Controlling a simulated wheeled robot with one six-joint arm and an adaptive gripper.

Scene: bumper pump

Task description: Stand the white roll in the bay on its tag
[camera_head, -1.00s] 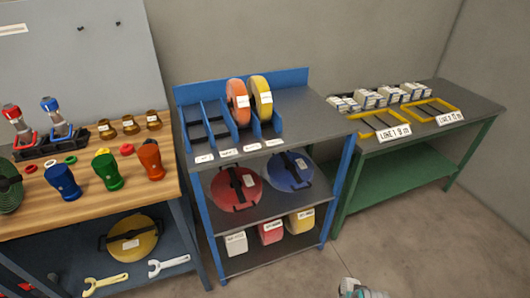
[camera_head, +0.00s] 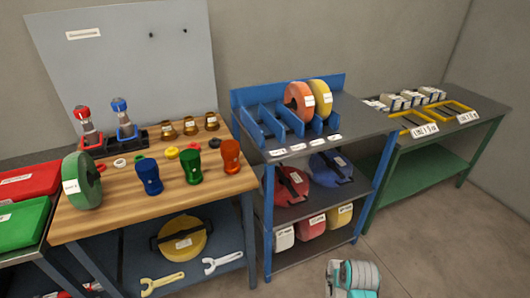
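The blue rack (camera_head: 238,97) has bays between blue dividers on top of the blue shelf unit. White tags (camera_head: 297,147) run along its front edge, their writing too small to read. An orange roll (camera_head: 297,101) and a yellow roll (camera_head: 320,97) stand upright in the right-hand bays. The left-hand bays look empty. I cannot make out a white roll for certain. A green roll (camera_head: 80,181) stands upright at the left of the wooden bench. Part of my arm shows at the bottom edge, but my gripper's fingers are not seen.
The wooden bench (camera_head: 185,205) carries coloured bottles, brass cups and small rings. Red and green crates (camera_head: 22,222) stand at the far left. A green table (camera_head: 440,140) with yellow frames and white boxes is at the right. Open floor lies in front of the right side.

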